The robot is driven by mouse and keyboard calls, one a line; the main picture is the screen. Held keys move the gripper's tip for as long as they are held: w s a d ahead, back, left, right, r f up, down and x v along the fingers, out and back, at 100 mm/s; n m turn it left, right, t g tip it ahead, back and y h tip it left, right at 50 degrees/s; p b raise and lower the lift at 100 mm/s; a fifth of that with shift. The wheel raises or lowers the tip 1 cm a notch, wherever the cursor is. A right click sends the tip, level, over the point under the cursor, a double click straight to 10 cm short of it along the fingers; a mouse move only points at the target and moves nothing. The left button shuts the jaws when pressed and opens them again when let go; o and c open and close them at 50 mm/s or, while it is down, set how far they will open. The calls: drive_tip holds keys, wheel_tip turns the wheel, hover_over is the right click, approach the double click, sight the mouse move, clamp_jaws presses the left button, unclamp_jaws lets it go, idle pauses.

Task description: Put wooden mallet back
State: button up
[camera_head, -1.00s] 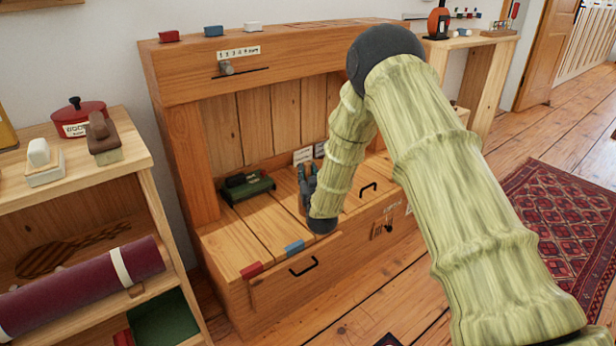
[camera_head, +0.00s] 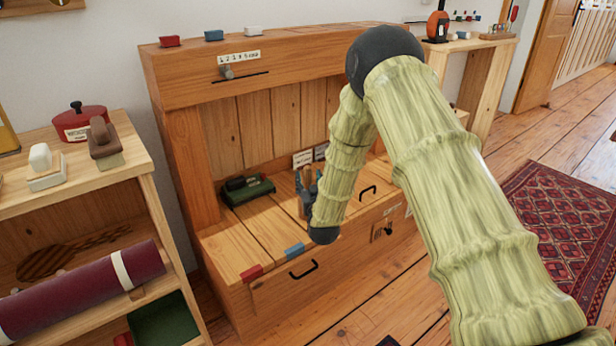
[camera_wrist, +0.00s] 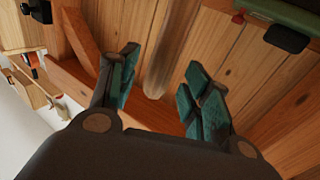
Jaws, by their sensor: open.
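My gripper (camera_wrist: 160,90) is open in the wrist view, its two dark fingers with green pads spread apart above planks of the wooden bench. A long rounded wooden bar (camera_wrist: 165,55) shows between and beyond the fingers. It may be the mallet's handle, but I cannot tell, and no mallet head is visible. The fingers do not visibly close on it. In the head view my gripper (camera_head: 307,188) is partly hidden behind my arm, low over the bench top (camera_head: 235,245). No mallet can be clearly made out there.
A dark green item (camera_head: 247,189) lies on the bench, left of my gripper. The bench's back panel and upper shelf (camera_head: 250,75) rise behind. A shelf unit (camera_head: 120,195) with a rolled maroon bundle (camera_head: 80,290) stands left. Open floor lies right, with a patterned rug (camera_head: 560,225).

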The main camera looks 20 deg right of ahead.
drive_tip(key=s+a+p, duration=0.1)
drive_tip(key=s+p, duration=0.1)
drive_tip(key=s, duration=0.8)
drive_tip(key=s+a+f+g+y, duration=0.2)
drive_tip(key=s+f+g, duration=0.7)
drive_tip(key=s+f, duration=1.2)
drive_tip(key=s+f+g, duration=0.3)
drive_tip(key=s, duration=0.7)
drive_tip(key=s+f+g, duration=0.3)
drive_tip(key=s, duration=0.7)
drive_tip(key=s+a+f+n+g, duration=0.1)
drive_tip(key=s+f+g, duration=0.2)
drive_tip(key=s, duration=0.6)
drive_tip(key=shift+s, duration=0.4)
drive_tip(key=shift+r, duration=0.1)
wheel_tip(320, 180, up, 33)
drive_tip(key=p, duration=3.3)
drive_tip(key=shift+r, duration=0.1)
